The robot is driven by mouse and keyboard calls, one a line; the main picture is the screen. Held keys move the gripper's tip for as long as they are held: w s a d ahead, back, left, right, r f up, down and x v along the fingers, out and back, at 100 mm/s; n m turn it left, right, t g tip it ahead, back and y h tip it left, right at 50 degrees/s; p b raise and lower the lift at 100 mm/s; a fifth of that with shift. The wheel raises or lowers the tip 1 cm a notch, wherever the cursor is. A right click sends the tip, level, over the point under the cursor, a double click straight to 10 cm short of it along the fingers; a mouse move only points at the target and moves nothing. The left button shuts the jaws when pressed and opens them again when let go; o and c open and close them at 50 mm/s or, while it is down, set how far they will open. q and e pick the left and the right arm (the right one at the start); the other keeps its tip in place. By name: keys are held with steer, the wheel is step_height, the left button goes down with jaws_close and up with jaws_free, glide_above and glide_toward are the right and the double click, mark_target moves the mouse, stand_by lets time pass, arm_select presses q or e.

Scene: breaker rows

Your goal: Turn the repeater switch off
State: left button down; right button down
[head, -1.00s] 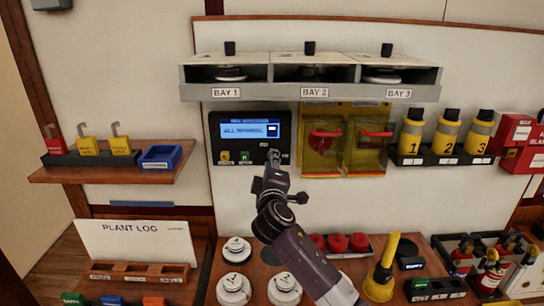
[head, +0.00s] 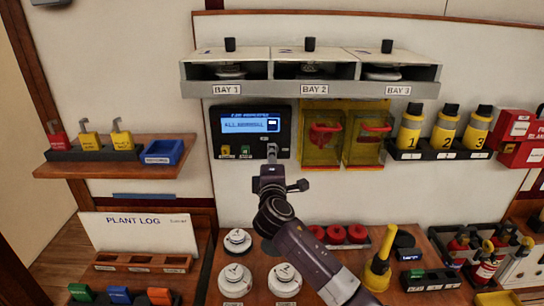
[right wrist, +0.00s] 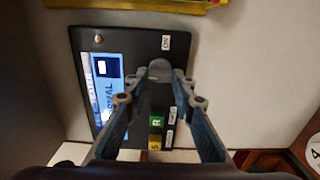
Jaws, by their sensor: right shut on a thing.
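The black repeater panel (head: 283,122) hangs on the wall left of centre in the head view. Its blue screen (head: 250,125) reads "ALL NORMAL". My right gripper (head: 272,150) is at the panel's lower right corner. In the right wrist view the panel (right wrist: 135,42) appears turned on its side. There my right gripper (right wrist: 161,76) has its fingers on either side of a small grey switch knob (right wrist: 158,65) and is shut on it. An "ON" label (right wrist: 166,41) shows beyond the knob. The fingers hide part of the panel. My left gripper is not in view.
Yellow covers with red handles (head: 343,155) are right of the panel. The bay shelf (head: 270,89) is above. White detectors (head: 235,280) and a yellow cone-shaped tool (head: 378,270) stand on the counter below. A shelf with tags (head: 110,168) is at left.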

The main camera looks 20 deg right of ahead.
steer(key=c, duration=1.6)
jaws_free()
steer(key=v, duration=1.2)
